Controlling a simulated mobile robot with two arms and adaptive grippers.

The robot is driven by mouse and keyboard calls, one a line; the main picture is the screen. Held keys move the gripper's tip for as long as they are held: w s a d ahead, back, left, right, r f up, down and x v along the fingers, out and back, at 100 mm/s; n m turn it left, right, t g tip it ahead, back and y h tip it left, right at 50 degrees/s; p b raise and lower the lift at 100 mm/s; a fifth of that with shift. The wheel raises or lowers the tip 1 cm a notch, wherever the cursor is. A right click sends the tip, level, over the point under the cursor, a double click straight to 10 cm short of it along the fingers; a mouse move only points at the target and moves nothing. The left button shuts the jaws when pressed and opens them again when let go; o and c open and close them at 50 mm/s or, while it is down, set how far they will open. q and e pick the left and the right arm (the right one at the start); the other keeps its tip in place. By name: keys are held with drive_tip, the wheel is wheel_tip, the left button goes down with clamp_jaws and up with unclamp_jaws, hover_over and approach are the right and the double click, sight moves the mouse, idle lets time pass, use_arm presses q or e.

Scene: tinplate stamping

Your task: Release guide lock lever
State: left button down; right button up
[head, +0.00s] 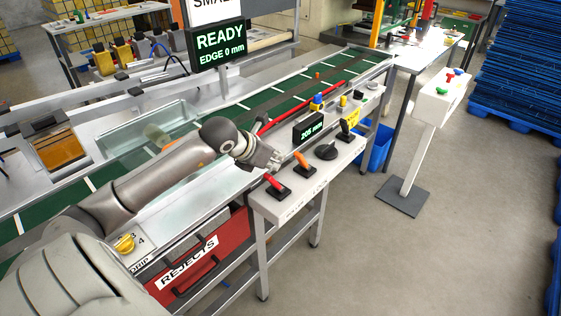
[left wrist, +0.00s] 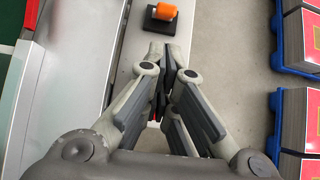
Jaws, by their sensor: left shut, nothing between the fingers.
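A small control panel (head: 312,179) carries a red lever (head: 274,183) and an orange lever (head: 302,161), each on a black base. I cannot read which one is the guide lock lever. My left gripper (head: 271,162) is shut and empty, just above and behind the red lever; I cannot tell if it touches it. The orange lever (left wrist: 163,12) shows beyond the fingertips. My right gripper is not in view.
A black knob (head: 326,152), a "205 mm" display (head: 308,131) and a black-and-yellow lever (head: 347,131) stand further along the panel. The green conveyor (head: 270,103) runs behind. A red rejects bin (head: 205,258) sits below.

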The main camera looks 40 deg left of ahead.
sight(302, 160)
use_arm(q)
drive_tip(key=p+x, duration=0.1)
drive_tip(key=x, duration=0.8)
drive_tip(key=shift+d+p, duration=0.1)
drive_tip(key=shift+p, duration=0.3)
